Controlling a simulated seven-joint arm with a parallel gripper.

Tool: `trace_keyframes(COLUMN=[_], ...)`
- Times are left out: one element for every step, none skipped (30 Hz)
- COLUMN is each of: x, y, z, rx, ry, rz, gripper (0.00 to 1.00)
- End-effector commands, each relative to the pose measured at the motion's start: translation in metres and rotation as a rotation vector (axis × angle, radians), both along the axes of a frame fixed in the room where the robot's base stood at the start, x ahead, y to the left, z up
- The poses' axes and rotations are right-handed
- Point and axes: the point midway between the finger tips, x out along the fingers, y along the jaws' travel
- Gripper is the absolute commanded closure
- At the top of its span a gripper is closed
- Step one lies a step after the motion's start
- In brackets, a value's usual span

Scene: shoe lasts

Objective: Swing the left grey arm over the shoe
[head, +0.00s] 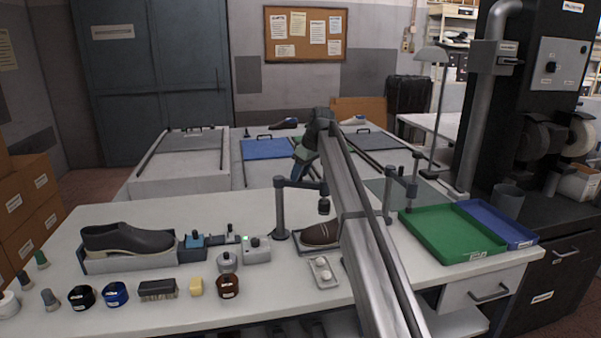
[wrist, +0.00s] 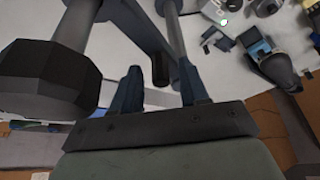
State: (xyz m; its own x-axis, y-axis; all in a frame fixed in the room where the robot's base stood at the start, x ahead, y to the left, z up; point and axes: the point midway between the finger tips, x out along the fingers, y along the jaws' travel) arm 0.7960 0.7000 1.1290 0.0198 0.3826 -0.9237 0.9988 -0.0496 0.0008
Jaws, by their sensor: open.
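The left grey arm (head: 303,185) reaches right from its dark post (head: 280,215). A dark pad (head: 323,205) hangs from its end, and in the picture this pad sits above the brown shoe (head: 319,233). The shoe lies on a low tray, its right part hidden behind my arm. My gripper (head: 295,182) points down close to the left grey arm; contact cannot be told. In the wrist view my gripper (wrist: 158,72) has its two fingers apart, with a dark bar between or behind them. A large dark faceted knob (wrist: 45,85) is close at the left.
A second grey arm on a post (head: 388,200) stands right of the shoe. A green tray (head: 450,232) and a blue tray (head: 505,226) lie at right. A dark shoe on a stand (head: 127,240), small devices, tins and a brush (head: 157,289) fill the left.

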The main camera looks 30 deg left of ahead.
Motion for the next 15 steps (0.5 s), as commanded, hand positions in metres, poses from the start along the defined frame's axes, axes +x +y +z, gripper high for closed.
trace_keyframes(x=[0.0,0.0,0.0,0.0,0.0,0.0,0.0,0.0,0.0,0.0,0.0,0.0,0.0,0.0,-0.001], y=[0.0,-0.001,-0.001,-0.002,-0.003,-0.004,-0.006,-0.007,-0.01,-0.012,-0.014,-0.017,-0.019,-0.021,-0.024], z=[0.0,0.001,0.003,0.004,0.006,0.01,0.013,0.017,0.023,0.029,0.034,0.041,0.047,0.052,0.06], rx=[0.0,0.0,0.0,0.0,0.0,0.001,0.001,0.001,0.001,0.001,0.001,0.001,0.002,0.002,0.001], ry=[0.0,0.0,0.0,0.0,0.0,0.0,-0.001,-0.001,-0.001,-0.001,-0.001,-0.001,-0.001,-0.001,-0.001], rz=[0.0,0.0,0.0,0.0,0.0,0.0,-0.001,-0.001,-0.001,-0.001,-0.001,-0.001,-0.001,-0.001,0.0], gripper=[0.56,0.56,0.56,0.56,0.56,0.56,0.56,0.56,0.56,0.56,0.56,0.56,0.56,0.56,0.56])
